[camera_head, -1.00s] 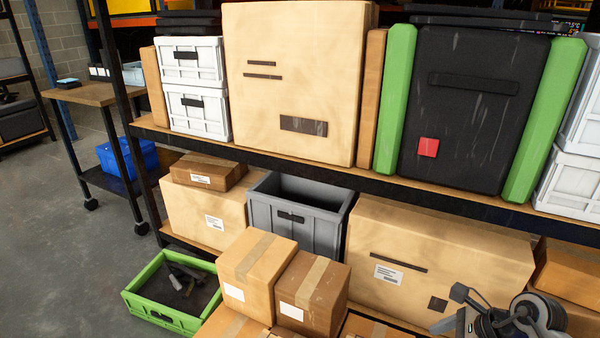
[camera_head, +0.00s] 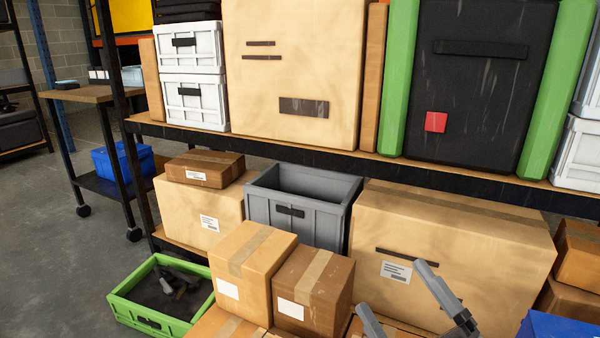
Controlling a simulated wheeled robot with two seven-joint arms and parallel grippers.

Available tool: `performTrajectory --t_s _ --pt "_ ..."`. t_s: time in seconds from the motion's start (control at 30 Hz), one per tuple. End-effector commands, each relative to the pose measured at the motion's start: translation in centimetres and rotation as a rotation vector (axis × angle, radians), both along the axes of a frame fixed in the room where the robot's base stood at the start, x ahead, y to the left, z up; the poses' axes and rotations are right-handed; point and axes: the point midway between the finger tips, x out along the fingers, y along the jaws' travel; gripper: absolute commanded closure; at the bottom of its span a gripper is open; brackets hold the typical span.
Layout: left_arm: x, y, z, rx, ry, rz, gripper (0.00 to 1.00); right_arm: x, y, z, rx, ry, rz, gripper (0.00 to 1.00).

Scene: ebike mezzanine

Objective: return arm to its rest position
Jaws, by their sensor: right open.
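My right gripper (camera_head: 394,287) shows at the bottom right of the head view. Its two grey fingers are spread apart, with nothing between them. The rest of my right arm is mostly below the picture's edge. My left gripper does not show.
A shelf rack (camera_head: 330,163) holds boxes and white crates above. A grey bin (camera_head: 268,213) stands open below. Cartons (camera_head: 252,258) stand in front, beside a green tray (camera_head: 190,322). Something blue (camera_head: 558,326) shows at bottom right. Floor (camera_head: 50,240) is clear at left.

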Motion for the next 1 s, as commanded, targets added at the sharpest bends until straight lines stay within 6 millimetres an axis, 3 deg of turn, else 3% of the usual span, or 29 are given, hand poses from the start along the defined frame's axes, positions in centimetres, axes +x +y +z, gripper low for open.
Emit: performTrajectory --t_s 0.03,0.2,0.5,0.57,1.0 --pt "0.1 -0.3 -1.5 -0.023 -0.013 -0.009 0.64 -0.3 -0.2 -2.8 0.183 0.145 0.019 0.13" --pt "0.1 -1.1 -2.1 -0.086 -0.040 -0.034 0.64 -1.6 0.7 -7.9 0.662 0.578 0.115 0.13" --pt "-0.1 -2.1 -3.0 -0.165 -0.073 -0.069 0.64 -6.9 6.2 -14.1 1.177 1.195 0.323 0.13" --pt "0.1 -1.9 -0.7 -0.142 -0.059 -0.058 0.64 -6.6 5.9 -11.8 1.165 1.196 0.292 0.13" --pt "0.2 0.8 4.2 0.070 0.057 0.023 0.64 -6.4 3.1 -6.8 1.042 1.239 0.038 0.13"
